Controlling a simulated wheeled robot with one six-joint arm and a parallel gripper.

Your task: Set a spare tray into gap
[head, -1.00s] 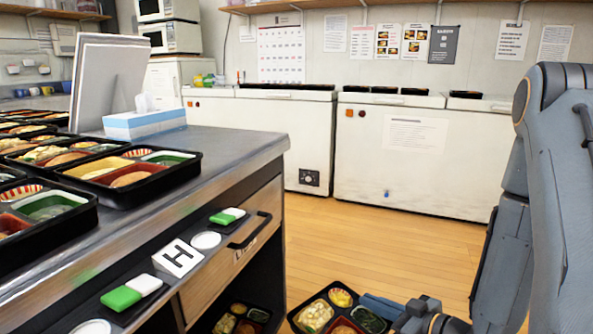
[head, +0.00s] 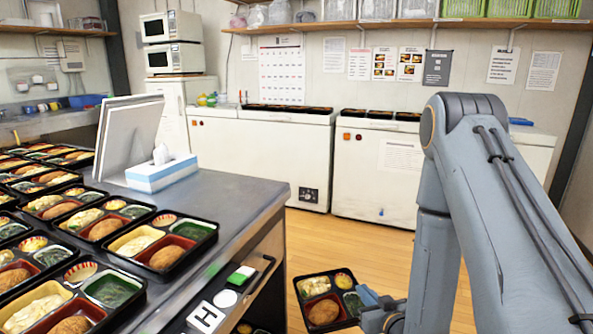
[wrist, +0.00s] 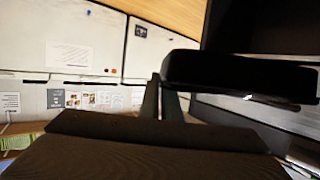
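My gripper (head: 376,304) is shut on the right edge of a spare bento tray (head: 328,296). The black tray holds rice, a brown fried piece, something yellow and dark greens, and is tilted toward the camera beside the counter, above the floor. In the wrist view the tray is a dark slab (wrist: 240,75) at the fingers (wrist: 162,98). Filled trays (head: 150,262) stand in close rows on the counter (head: 235,165) at the left. I cannot make out a clear gap among them; the rows run out of frame.
A tissue box (head: 162,173) and a white stand (head: 130,138) are on the counter's far part. A card marked H (head: 206,317) and a green-and-white block (head: 241,277) sit on the lower ledge. White chest freezers (head: 265,155) line the wall; wooden floor (head: 335,240) lies between.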

